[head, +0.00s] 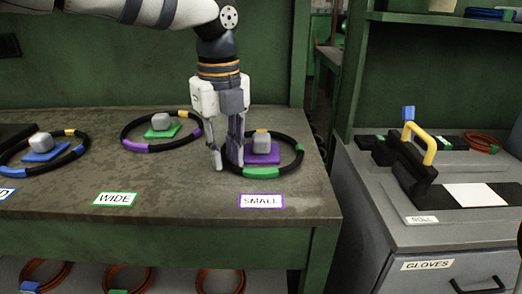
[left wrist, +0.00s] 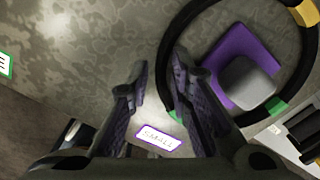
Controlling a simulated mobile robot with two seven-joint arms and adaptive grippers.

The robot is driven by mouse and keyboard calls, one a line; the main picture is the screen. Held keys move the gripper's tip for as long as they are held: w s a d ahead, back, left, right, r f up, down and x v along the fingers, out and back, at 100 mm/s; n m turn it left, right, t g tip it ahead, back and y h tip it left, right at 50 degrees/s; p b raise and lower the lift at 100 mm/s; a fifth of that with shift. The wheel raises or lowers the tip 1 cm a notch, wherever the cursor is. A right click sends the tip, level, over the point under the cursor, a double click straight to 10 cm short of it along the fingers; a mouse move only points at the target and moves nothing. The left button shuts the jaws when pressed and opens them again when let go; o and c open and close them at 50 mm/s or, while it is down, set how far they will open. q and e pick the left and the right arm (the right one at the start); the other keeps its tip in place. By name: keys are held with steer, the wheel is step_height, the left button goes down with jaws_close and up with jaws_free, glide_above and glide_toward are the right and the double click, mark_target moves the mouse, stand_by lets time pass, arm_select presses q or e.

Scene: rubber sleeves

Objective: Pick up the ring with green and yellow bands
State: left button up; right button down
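The black ring with green and yellow bands (head: 289,168) lies on the bench at the right, around a purple pad (head: 270,159) with a grey knob (head: 261,143). The ring also shows in the left wrist view (left wrist: 312,55), with its yellow band at the top right. My left gripper (head: 228,166) points down at the ring's left side, low over the bench. In the left wrist view it (left wrist: 160,95) is open, with the right finger overlapping the ring's left rim and the left finger outside the ring. Contact cannot be told. My right gripper is not in view.
A ring with purple and yellow bands (head: 148,148) and one with blue and yellow bands (head: 75,152) lie to the left around their own pads. Labels "WIDE" (head: 115,199) and "SMALL" (head: 261,201) lie in front. A grey cabinet (head: 375,210) with tools stands at the right.

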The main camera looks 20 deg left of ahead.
arm_select(q)
jaws_close()
